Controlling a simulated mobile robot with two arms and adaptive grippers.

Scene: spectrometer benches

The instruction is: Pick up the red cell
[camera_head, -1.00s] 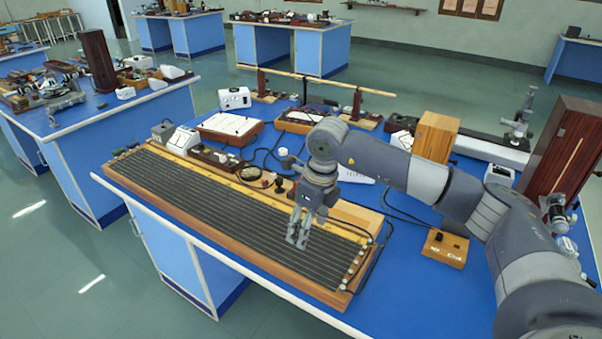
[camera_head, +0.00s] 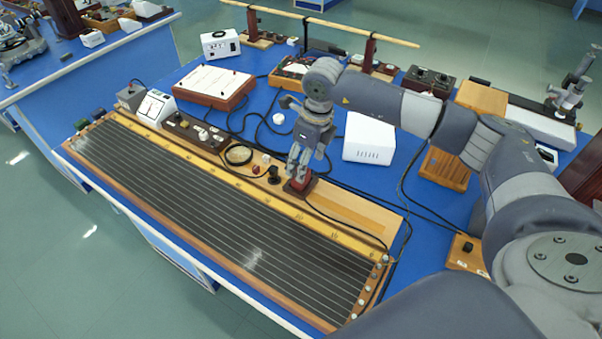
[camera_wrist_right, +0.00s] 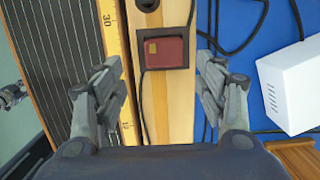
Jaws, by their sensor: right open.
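The red cell (camera_wrist_right: 166,52) is a small dark red block with a tan patch. It sits in a dark frame on the wooden strip beside the yellow scale of the wire board (camera_head: 130,185). In the head view the red cell (camera_head: 301,188) shows just under the fingertips of my right gripper (camera_head: 297,176). In the right wrist view that gripper (camera_wrist_right: 159,68) is open, one finger on each side of the red cell, with gaps between. No contact shows.
A white box (camera_head: 369,139) stands to the right of my right gripper. Dark cables (camera_head: 346,187) run over the board and blue table. A black knob (camera_head: 274,175) stands just left of the cell. A long rod on stands (camera_head: 330,24) is behind.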

